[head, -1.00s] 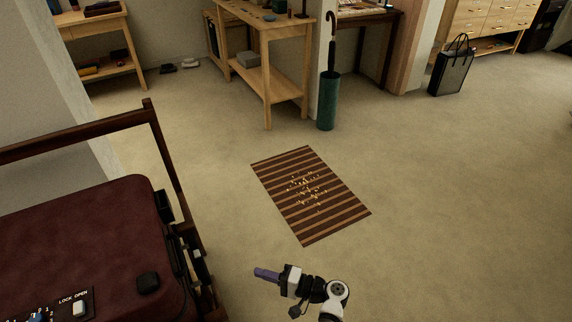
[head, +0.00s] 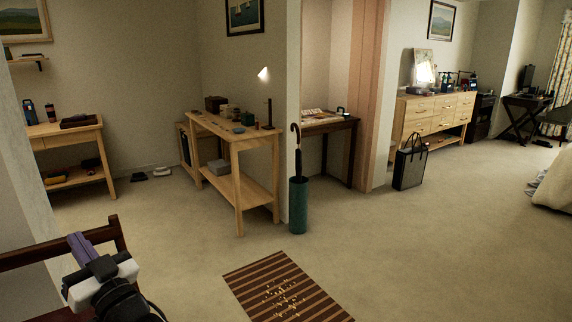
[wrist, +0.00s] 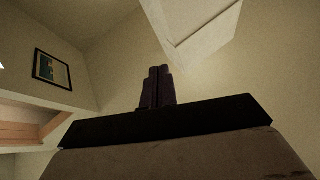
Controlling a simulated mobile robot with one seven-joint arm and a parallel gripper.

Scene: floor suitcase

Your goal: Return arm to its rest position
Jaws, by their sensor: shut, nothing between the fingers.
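My gripper (head: 80,246) is at the lower left of the head view, raised and pointing up. Its purple fingers are together with nothing between them. In the wrist view the fingers (wrist: 156,84) stand upright and closed, against walls and ceiling. In the head view the gripper is in front of the dark wooden rack (head: 110,234). The suitcase is almost wholly out of the head view.
A striped rug (head: 285,290) lies on the floor ahead. A green umbrella stand (head: 298,210) stands by the wall end, beside a wooden workbench (head: 235,165). A black bag (head: 410,168) stands further right.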

